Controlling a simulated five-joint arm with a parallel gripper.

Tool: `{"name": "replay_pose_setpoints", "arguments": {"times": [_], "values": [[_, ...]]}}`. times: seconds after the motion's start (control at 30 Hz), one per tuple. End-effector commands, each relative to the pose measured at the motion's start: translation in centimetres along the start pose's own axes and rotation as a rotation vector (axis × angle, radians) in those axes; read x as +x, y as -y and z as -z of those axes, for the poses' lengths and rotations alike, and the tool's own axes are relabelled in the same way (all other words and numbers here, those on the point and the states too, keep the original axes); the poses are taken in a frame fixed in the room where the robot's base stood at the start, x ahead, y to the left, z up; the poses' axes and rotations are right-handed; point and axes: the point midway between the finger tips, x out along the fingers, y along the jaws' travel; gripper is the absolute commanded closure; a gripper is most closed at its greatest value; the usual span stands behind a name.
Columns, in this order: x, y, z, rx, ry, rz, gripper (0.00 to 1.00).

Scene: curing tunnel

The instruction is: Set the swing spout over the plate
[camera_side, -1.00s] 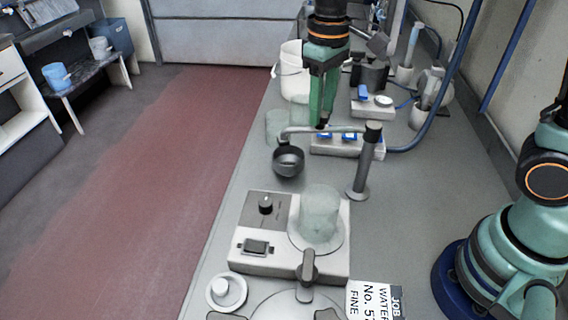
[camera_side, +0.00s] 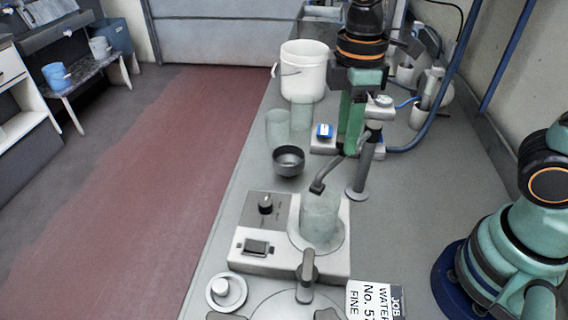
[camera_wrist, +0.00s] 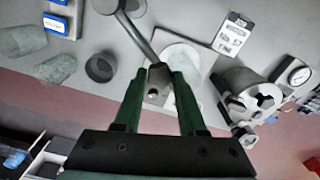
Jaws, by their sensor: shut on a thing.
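The swing spout (camera_side: 334,171) is a thin grey arm on an upright post (camera_side: 360,178). The beaker stands on the round pale plate (camera_side: 339,243) of a white hotplate unit. My gripper (camera_side: 350,148) is shut on the spout. In the wrist view the spout's arm (camera_wrist: 139,38) comes down to its end block between my fingers (camera_wrist: 157,78). The plate (camera_wrist: 182,53) shows behind, partly hidden by a finger.
A dark bowl (camera_side: 288,161) stands left of the post. Two glass beakers (camera_side: 278,129) and a white bucket (camera_side: 304,70) are behind it. A knob (camera_side: 265,204) sits on the hotplate unit. A white-topped round item (camera_side: 226,291) and a label card (camera_side: 374,300) lie in front.

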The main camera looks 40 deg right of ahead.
Motion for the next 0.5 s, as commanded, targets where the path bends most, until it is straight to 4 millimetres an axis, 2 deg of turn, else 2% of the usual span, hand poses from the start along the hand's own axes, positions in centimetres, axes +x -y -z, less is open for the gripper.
{"name": "replay_pose_setpoints", "arguments": {"times": [0.5], "values": [[-0.23,0.51,-0.49,-0.071,-0.002,-0.001,1.00]]}}
